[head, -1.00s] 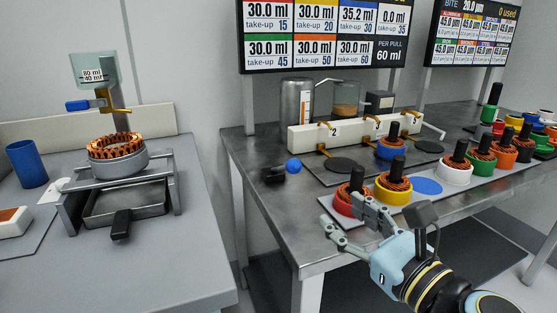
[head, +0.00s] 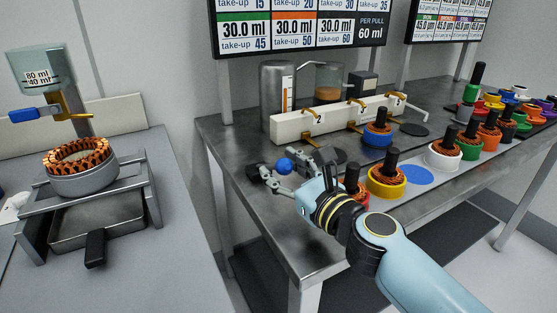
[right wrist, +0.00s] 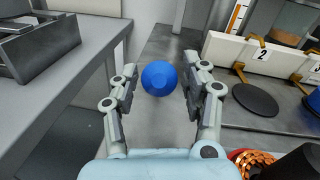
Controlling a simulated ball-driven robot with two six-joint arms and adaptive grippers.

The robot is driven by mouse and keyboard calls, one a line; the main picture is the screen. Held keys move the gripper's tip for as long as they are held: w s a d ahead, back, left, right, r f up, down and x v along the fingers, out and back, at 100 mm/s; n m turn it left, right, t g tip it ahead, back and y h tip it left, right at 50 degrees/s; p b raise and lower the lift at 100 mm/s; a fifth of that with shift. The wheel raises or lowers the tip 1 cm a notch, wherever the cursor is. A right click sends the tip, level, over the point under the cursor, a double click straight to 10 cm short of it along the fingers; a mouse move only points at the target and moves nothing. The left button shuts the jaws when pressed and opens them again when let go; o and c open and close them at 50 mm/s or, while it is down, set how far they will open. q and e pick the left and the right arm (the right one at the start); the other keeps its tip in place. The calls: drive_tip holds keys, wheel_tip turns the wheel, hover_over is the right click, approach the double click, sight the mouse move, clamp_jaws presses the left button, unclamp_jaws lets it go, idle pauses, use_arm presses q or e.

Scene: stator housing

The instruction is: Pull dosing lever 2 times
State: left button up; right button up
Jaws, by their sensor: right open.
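A blue ball knob (head: 284,165) sits beside a black block (head: 259,173) at the left front of the metal table; I take it for the dosing lever's handle. My right gripper (head: 280,170) has reached it from the right, its fingers open on either side of the ball. In the right wrist view the blue ball (right wrist: 159,78) shows between the two open fingers (right wrist: 160,84), with gaps at both sides. I cannot tell how deep it sits between them. The lever's shaft is hidden. My left gripper is not in view.
A white manifold (head: 340,117) with brass spouts stands behind. Red, yellow (head: 387,188) and other cups with copper stators stand to the right. A separate grey bench (head: 180,245) at left holds a stator under a blue-handled dispenser (head: 38,113). A screen (head: 300,28) reads 60 ml per pull.

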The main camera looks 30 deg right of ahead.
drive_tip(key=shift+w+a, duration=0.1)
drive_tip(key=shift+w, duration=0.6)
clamp_jaws()
